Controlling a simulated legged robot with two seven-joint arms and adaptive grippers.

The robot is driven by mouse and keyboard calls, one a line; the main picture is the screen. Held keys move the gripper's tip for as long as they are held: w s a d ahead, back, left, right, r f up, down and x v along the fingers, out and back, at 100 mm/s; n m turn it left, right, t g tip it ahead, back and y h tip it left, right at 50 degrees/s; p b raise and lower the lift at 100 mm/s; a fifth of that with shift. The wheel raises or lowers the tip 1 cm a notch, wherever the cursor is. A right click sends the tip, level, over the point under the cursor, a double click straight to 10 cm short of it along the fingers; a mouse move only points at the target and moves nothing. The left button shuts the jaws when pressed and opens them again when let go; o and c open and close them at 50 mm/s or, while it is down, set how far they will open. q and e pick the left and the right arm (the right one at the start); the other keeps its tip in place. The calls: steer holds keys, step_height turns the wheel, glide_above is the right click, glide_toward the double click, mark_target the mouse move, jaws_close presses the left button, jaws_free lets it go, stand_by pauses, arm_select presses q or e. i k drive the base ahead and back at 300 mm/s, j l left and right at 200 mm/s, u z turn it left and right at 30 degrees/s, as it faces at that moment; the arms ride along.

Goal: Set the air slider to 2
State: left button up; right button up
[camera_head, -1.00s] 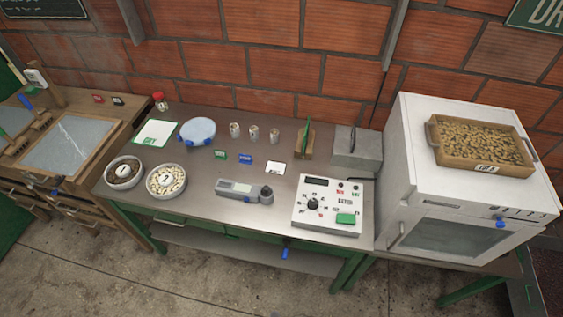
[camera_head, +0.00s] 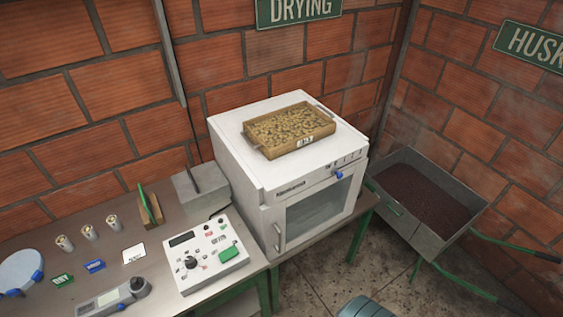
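A white oven-like dryer (camera_head: 240,170) stands at the middle of the head view, with a glass door (camera_head: 318,206) in its front. A small blue knob (camera_head: 339,174) sits on the upper front strip, below a row of small dark marks (camera_head: 346,160). It is the only blue slider-like part I see on the dryer. The marks are too small to read, so I cannot tell its setting. Neither of my grippers is in view.
A tray of beans (camera_head: 290,131) rests on the dryer. A white control panel (camera_head: 205,255) with a black dial stands left on the metal table (camera_head: 100,235). A wheelbarrow (camera_head: 402,215) stands right. A teal object (camera_head: 367,307) is cut off at the bottom edge.

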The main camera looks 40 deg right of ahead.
mark_target(340, 175)
steer(key=k+z, duration=0.1)
steer(key=z, duration=1.3)
